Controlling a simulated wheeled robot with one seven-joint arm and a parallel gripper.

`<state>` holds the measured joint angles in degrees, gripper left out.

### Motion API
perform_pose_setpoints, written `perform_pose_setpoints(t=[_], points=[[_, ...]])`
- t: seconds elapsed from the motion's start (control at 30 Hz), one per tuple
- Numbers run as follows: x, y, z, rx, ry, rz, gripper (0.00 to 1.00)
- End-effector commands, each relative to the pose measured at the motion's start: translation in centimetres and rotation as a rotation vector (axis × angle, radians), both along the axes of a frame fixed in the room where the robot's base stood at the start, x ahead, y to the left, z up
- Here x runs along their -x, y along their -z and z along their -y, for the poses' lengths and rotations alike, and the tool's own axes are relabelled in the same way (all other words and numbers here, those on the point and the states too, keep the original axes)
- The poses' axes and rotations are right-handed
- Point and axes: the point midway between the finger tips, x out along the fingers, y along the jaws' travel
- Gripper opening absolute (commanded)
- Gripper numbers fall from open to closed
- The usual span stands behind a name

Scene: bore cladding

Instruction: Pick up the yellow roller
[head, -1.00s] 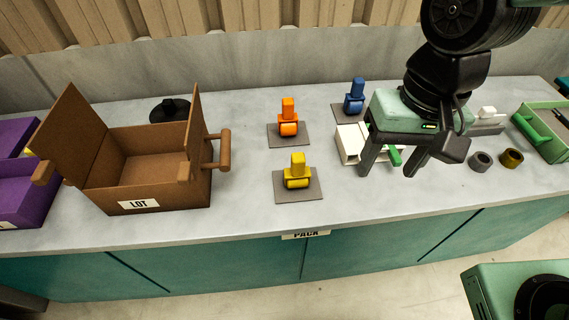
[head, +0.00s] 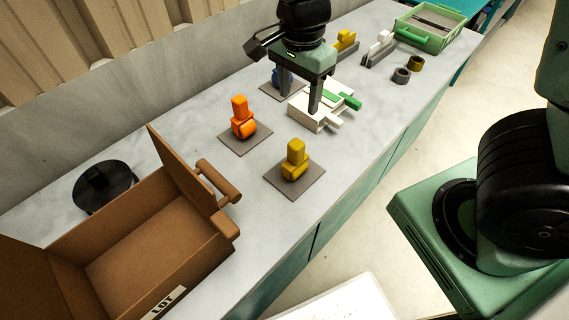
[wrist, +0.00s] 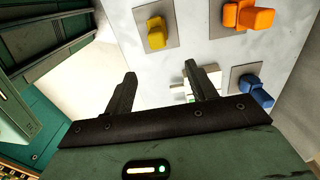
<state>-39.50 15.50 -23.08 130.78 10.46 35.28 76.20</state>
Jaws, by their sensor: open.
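The yellow roller (head: 295,163) sits upright on a square grey plate (head: 312,184) near the counter's front edge in the head view. It also shows at the top of the wrist view (wrist: 156,34), beyond the left fingertip. My gripper (head: 295,100) is open and empty, pointing down. In the head view it appears farther along the counter than the yellow roller, over the area of the blue roller and white box. Nothing is between its fingers, which also show in the wrist view (wrist: 161,72).
An orange roller (head: 242,122) on its plate stands close to the yellow one. A blue roller (head: 277,76) is partly hidden behind my gripper. A white box (head: 306,115) with a green handle and an open brown box (head: 150,240) marked LOT flank the rollers.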

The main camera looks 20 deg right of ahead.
Motion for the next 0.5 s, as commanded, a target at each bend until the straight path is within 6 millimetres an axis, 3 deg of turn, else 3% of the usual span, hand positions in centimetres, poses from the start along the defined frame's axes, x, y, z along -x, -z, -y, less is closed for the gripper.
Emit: perform_pose_setpoints(t=[0.5], points=[[0.2, 10.0, 0.1, 0.002, 0.001, -0.006, 0.56]])
